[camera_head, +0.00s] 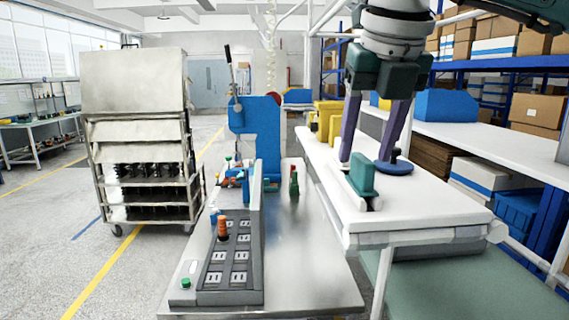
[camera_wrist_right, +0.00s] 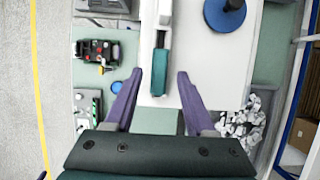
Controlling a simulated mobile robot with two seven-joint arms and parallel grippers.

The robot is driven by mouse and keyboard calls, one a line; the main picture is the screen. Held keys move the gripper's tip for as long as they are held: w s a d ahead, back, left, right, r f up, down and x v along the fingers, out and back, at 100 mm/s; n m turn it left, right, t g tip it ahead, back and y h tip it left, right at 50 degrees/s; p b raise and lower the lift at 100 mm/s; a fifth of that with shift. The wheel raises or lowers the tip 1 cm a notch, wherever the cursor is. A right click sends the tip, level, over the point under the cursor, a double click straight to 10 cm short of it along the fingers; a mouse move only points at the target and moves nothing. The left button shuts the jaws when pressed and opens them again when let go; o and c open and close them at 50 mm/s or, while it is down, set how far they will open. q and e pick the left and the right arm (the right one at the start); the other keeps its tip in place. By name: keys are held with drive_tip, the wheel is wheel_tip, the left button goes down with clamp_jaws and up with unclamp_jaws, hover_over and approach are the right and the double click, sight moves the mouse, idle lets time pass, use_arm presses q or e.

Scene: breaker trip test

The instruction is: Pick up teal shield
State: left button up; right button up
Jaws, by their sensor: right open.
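The teal shield (camera_head: 361,173) is a narrow upright block standing near the front of the white bench, with light grey metal pieces around its foot. In the right wrist view the teal shield (camera_wrist_right: 160,72) lies between the two fingertips in the picture, with a pale bar beyond it. My right gripper (camera_head: 366,156) points down with two purple fingers spread apart and nothing held. In the head view the fingertips are around and above the shield's top; contact cannot be told. In the wrist view my right gripper (camera_wrist_right: 159,74) is also open. My left gripper is not in view.
A blue disc with a dark knob (camera_head: 394,167) sits just right of the shield, close to the right finger. Yellow bins (camera_head: 326,118) stand farther back on the bench. A grey switch panel (camera_head: 229,256) and blue lever press (camera_head: 262,125) stand on the left metal table.

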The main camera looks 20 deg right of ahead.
sight(364, 158)
drive_tip(key=shift+p+x, duration=0.45)
drive_tip(key=shift+x, duration=1.2)
drive_tip(key=shift+c, duration=0.2)
clamp_jaws()
